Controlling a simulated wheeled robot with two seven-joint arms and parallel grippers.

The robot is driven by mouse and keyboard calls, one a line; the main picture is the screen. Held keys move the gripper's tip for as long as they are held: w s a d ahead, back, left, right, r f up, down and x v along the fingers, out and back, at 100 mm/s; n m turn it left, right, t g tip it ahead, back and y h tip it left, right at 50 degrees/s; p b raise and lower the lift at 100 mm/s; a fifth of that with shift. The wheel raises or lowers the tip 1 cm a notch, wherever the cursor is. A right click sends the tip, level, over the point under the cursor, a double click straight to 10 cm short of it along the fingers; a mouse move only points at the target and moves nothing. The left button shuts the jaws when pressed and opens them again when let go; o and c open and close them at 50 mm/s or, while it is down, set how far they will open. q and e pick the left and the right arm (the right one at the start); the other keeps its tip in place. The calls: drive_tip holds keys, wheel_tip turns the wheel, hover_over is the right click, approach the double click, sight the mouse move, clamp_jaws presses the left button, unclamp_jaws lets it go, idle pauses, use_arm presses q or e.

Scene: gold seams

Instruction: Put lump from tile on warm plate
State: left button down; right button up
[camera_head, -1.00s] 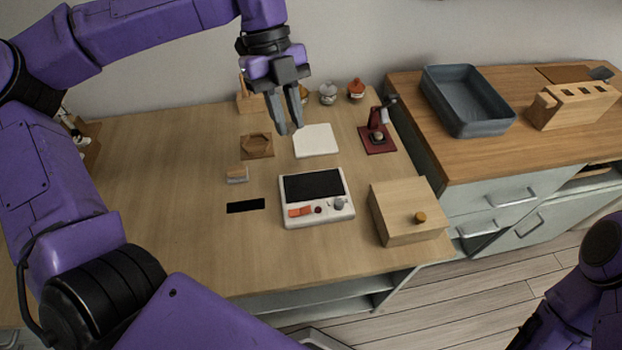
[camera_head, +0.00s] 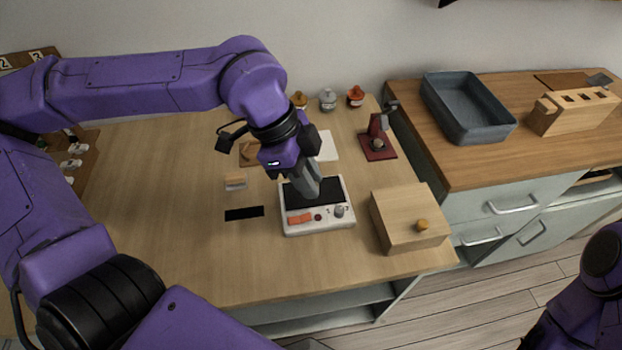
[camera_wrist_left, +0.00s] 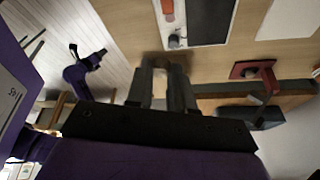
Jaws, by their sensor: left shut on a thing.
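The warm plate (camera_head: 318,222) is a white device with a black top, an orange switch and knobs, on the wooden table. My left gripper (camera_head: 316,192) points down over its black top, fingers close above or at it; I cannot tell if they touch. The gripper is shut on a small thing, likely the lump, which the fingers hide. The white tile (camera_head: 327,146) lies behind, partly covered by my wrist. In the left wrist view the fingers (camera_wrist_left: 163,68) show near the plate (camera_wrist_left: 208,25), and the tile (camera_wrist_left: 290,18) is at the top right.
A wooden box with a knob (camera_head: 408,222) stands right of the plate. A dark red stand (camera_head: 378,148) is behind it. Small jars (camera_head: 328,99) line the wall. The front left table is clear.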

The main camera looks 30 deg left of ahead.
use_arm(q)
drive_tip(key=w+a+f, duration=0.1)
drive_tip(key=w+f, duration=0.3)
drive_tip(key=w+a+f, duration=0.1)
drive_tip(key=w+f, duration=0.1)
drive_tip(key=shift+a+f+p, duration=0.25)
drive_tip(key=shift+a+p, duration=0.1)
drive_tip(key=f, duration=0.3)
drive_tip(key=shift+w+a, duration=0.1)
drive_tip(key=shift+w, duration=0.1)
drive_tip(key=shift+f, duration=0.25)
drive_tip(key=shift+f, duration=0.2)
drive_tip(key=c, duration=1)
unclamp_jaws()
drive_tip(key=shift+r, duration=0.1)
